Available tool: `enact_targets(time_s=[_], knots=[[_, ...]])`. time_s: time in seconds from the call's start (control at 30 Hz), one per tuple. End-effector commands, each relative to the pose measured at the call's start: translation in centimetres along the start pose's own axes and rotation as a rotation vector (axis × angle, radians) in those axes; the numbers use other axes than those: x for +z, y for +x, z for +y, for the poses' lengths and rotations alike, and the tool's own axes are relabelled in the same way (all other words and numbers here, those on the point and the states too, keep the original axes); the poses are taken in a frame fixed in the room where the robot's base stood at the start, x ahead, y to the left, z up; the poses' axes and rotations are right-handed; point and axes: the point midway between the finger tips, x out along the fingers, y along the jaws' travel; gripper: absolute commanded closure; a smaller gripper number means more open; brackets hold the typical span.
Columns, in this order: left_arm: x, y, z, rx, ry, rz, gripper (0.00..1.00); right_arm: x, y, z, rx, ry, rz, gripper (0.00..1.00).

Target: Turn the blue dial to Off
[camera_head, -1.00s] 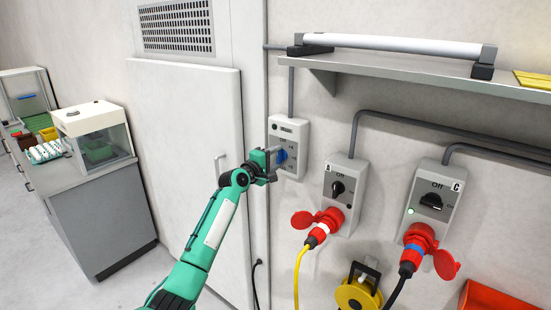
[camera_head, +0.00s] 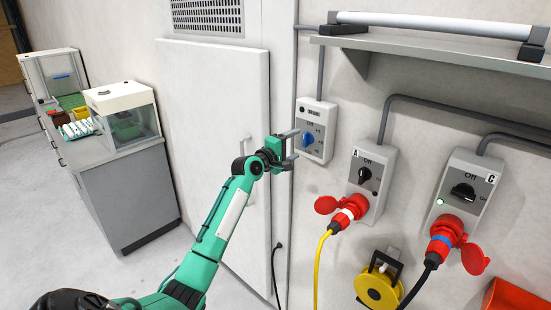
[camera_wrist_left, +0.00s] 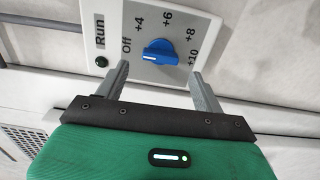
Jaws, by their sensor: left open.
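The blue dial (camera_head: 307,141) sits on a grey-white wall box (camera_head: 317,112), with "Off" printed above it in the head view. In the left wrist view the blue dial (camera_wrist_left: 161,52) lies roughly left to right. A white mark shows on its left part, on the side of the "Off" label (camera_wrist_left: 127,45); the numbers run around to "+10". My left gripper (camera_head: 291,148) is open and empty, just left of the box and apart from the dial in the head view. In the wrist view its fingers (camera_wrist_left: 158,72) point at the dial from either side. My right gripper is not in view.
Two more switch boxes, A (camera_head: 375,167) and C (camera_head: 470,186), with red plugs are to the right. A shelf (camera_head: 430,62) juts out above. A white door (camera_head: 215,130) with a handle is behind my left arm. A yellow reel (camera_head: 377,286) is below.

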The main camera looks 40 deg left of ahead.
Motion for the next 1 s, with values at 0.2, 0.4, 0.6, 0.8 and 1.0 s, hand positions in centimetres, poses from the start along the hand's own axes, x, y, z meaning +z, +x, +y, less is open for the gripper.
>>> enact_targets(time_s=[0.2,0.4,0.6,0.8,1.0], knots=[[-0.1,-4.5,-0.4,0.000,0.004,0.002,0.31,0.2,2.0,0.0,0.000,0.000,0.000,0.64],[-0.1,-7.7,-0.4,-0.001,0.002,0.001,0.31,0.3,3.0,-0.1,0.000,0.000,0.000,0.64],[0.0,-9.2,-0.1,-0.001,0.001,0.001,0.31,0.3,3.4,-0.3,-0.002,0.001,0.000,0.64],[-0.1,-9.3,0.0,-0.001,0.000,0.001,0.31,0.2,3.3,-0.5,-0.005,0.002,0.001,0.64],[-0.1,-9.3,0.0,-0.001,0.000,0.001,0.31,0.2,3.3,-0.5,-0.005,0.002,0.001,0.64]])
